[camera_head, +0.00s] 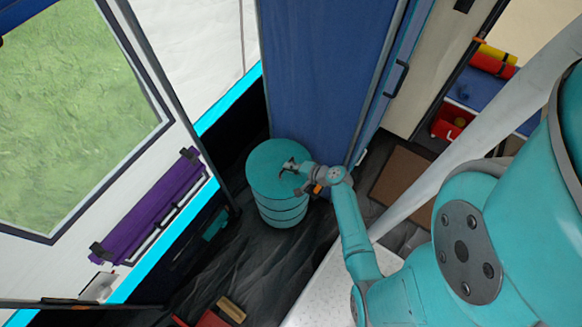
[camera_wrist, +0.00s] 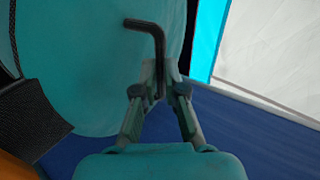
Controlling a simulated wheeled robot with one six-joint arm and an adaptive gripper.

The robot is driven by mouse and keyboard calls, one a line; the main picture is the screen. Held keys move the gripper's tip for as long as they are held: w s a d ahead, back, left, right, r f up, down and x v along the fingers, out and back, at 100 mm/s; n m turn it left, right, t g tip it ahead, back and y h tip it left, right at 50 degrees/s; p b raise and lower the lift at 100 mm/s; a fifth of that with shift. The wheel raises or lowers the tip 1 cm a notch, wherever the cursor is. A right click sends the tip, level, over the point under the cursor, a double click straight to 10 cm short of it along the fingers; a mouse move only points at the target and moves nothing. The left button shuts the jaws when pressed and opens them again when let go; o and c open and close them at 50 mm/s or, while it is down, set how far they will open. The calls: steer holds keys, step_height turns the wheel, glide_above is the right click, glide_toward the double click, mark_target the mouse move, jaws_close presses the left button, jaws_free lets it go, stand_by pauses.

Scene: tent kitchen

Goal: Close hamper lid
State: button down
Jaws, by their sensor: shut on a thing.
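The hamper (camera_head: 283,211) is a teal round barrel with ridges, standing on the dark floor against the blue wall. Its lid (camera_head: 264,163) lies on top and looks level and seated on the body. In the wrist view the lid (camera_wrist: 80,60) fills the left and middle. A black bent handle (camera_wrist: 157,45) stands on the lid. My gripper (camera_head: 288,168) is over the right part of the lid. In the wrist view my gripper (camera_wrist: 160,78) is shut on the handle. The far side of the rim is hidden from me.
A tall blue panel (camera_head: 325,70) stands directly behind the hamper. A purple roll (camera_head: 150,207) hangs on the left wall. A red and wooden object (camera_head: 228,310) lies on the floor in front. A brown mat (camera_head: 402,174) lies to the right.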

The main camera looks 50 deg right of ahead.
steer(key=shift+s+a+f, duration=0.1)
steer(key=shift+s+f, duration=0.05)
steer(key=shift+f, duration=0.4)
steer(key=c, duration=1.5)
jaws_free()
steer(key=o, duration=0.3)
steer(key=shift+f, duration=0.2)
steer(key=shift+r, duration=0.1)
steer(key=v, duration=0.7)
steer(key=shift+r, duration=0.2)
